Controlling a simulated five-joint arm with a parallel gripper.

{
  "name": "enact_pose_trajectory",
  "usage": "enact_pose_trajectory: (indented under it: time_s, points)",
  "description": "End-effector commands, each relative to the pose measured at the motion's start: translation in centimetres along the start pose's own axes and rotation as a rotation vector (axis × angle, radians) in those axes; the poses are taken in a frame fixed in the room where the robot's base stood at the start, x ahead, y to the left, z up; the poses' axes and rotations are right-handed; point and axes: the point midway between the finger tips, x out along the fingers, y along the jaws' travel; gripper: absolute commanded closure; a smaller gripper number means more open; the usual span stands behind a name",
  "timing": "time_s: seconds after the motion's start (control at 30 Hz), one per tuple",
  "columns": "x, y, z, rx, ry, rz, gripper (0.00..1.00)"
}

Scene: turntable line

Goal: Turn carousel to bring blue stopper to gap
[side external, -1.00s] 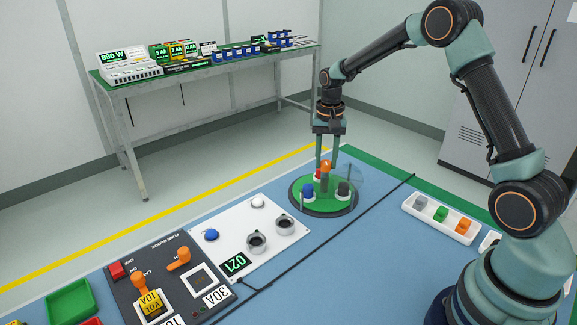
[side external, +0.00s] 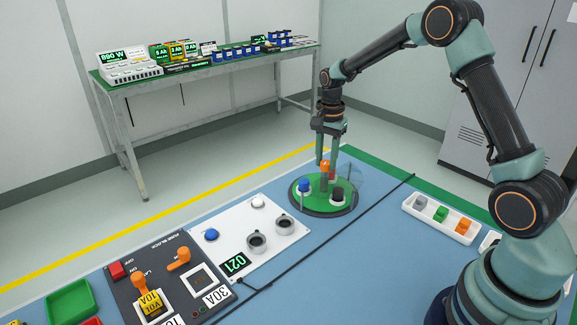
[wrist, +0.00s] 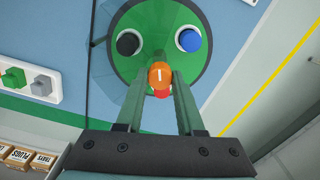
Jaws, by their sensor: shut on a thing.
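The carousel is a round green disc with a dark rim (side external: 322,208) on the blue bench; it also shows in the wrist view (wrist: 158,20). The blue stopper (side external: 304,186) stands at its left, and in the wrist view (wrist: 188,40) at upper right. A black stopper (side external: 338,194) stands at the front right. A red stopper (wrist: 161,94) is partly hidden behind the orange centre knob (side external: 325,166). My gripper (wrist: 160,78) is shut on that knob, one finger on each side. A thin clear panel (side external: 350,175) rises at the disc's right; I cannot make out the gap.
A white panel (side external: 255,222) with a blue button and two grey cups lies at front left. A black cable (side external: 365,210) crosses the bench right of the carousel. A white tray (side external: 440,232) with coloured blocks lies further right.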

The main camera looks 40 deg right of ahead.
Motion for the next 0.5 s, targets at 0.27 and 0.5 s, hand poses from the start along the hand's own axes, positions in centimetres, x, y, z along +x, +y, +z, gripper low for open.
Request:
enact_pose_trajectory:
  time_s: [0.27,0.5]
  points:
    - [-0.20,0.02,-0.36,0.144,0.003,-0.006,1.00]
    - [-0.20,0.03,-0.36,0.264,0.002,-0.006,1.00]
